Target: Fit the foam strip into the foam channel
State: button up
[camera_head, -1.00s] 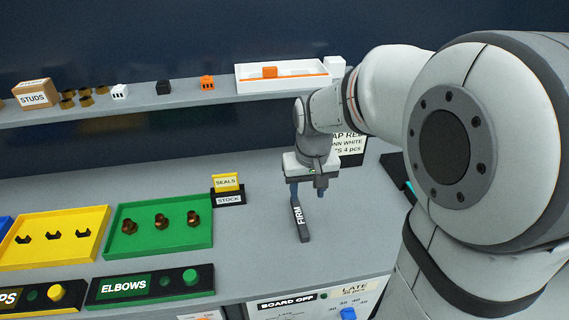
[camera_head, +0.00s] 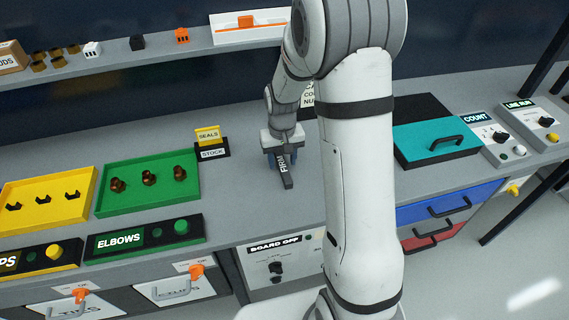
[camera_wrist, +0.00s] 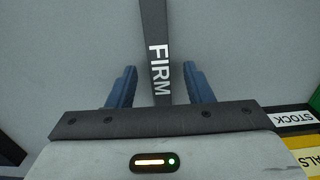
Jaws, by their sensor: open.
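The foam strip is a dark bar marked FIRM (camera_head: 287,181), lying flat on the grey bench. In the wrist view the strip (camera_wrist: 154,25) runs up from between my fingers to the top edge. My gripper (camera_head: 281,158) is over the strip's far part. In the wrist view my gripper (camera_wrist: 156,74) is open, with one blue finger on each side of the strip and a gap on both sides. The strip's end under the gripper body is hidden. I cannot make out the foam channel in either view.
A SEALS and STOCK sign (camera_head: 209,143) stands left of the gripper. A green tray (camera_head: 108,202) with brown elbows and a yellow tray (camera_head: 10,222) lie further left. A teal lidded box (camera_head: 404,154) is right of my arm. The bench between sign and strip is clear.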

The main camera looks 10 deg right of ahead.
jog(key=shift+f, duration=0.45)
grip_shut()
